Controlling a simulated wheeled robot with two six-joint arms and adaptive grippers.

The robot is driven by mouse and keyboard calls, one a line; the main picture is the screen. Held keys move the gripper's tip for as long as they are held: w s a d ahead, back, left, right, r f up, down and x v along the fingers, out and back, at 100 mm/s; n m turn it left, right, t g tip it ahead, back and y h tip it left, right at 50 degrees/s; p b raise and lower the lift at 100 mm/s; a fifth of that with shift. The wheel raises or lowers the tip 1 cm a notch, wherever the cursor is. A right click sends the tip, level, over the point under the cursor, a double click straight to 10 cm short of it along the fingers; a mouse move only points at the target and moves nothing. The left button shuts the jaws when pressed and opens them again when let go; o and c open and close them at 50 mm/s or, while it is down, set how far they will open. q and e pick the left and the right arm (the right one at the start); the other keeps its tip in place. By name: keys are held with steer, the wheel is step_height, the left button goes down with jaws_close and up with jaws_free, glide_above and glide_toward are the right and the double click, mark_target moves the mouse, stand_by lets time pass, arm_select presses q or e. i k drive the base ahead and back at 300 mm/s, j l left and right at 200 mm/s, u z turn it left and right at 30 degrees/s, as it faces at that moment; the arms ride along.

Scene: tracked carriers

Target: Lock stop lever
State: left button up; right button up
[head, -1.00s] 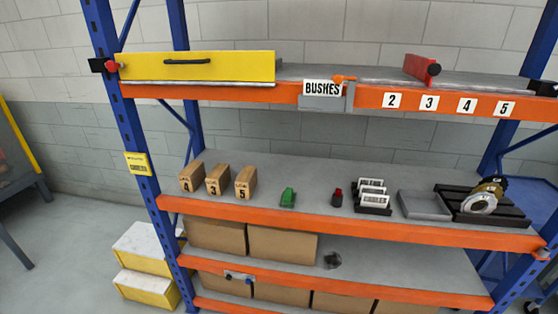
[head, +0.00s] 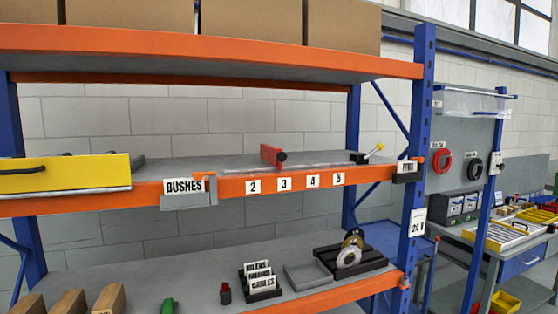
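A red stop block (head: 272,156) with a black knob stands on the upper shelf (head: 215,162), above the number labels. A small lever with a yellow ball end (head: 374,152) tilts up to the right from a black base at the right end of this shelf. I cannot tell from here whether either is locked. Neither of my grippers is in view.
A yellow drawer-like carrier (head: 62,175) sits at the left of the upper shelf. A grey BUSHES holder (head: 188,200) and a PINS holder (head: 406,172) hang at its front edge. The lower shelf holds a grey tray (head: 308,276) and a round-dial fixture (head: 350,255). A workbench (head: 500,240) stands right.

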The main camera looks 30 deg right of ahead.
mark_target(379, 146)
steer(key=z, duration=1.75)
